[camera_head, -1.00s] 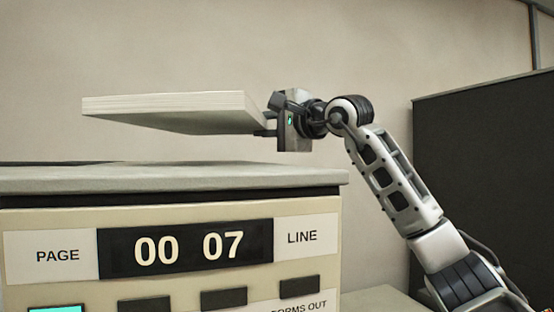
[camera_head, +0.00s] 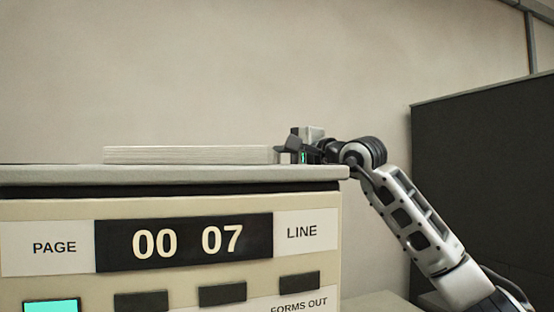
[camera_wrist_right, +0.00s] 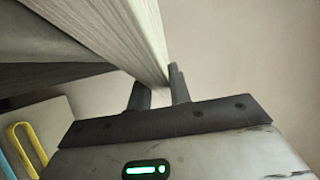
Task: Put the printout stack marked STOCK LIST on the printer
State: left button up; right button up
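A thick pale printout stack (camera_head: 188,154) lies level at the top surface of the beige printer (camera_head: 160,285); the raised lip hides its lower edge, so full contact cannot be told. No STOCK LIST marking shows. My right gripper (camera_head: 283,151) is at the stack's right end. In the right wrist view, the stack's corner (camera_wrist_right: 146,38) sits between the two fingers of my right gripper (camera_wrist_right: 160,90), which look closed on it. My left gripper is not in view.
The printer's front has a PAGE 00 07 LINE display (camera_head: 185,240) and several dark buttons. A dark panel (camera_head: 485,170) stands at the right. A yellow loop-shaped object (camera_wrist_right: 25,148) shows low in the right wrist view.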

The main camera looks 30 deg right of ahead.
jog(key=o, duration=0.4)
jog(key=shift+r, duration=0.25)
pick_arm(q)
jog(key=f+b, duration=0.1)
jog(key=b, duration=0.1)
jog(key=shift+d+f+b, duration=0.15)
jog(key=shift+b, duration=0.25)
pick_arm(e)
jog(key=v, duration=1.2)
jog(key=shift+f, duration=0.1)
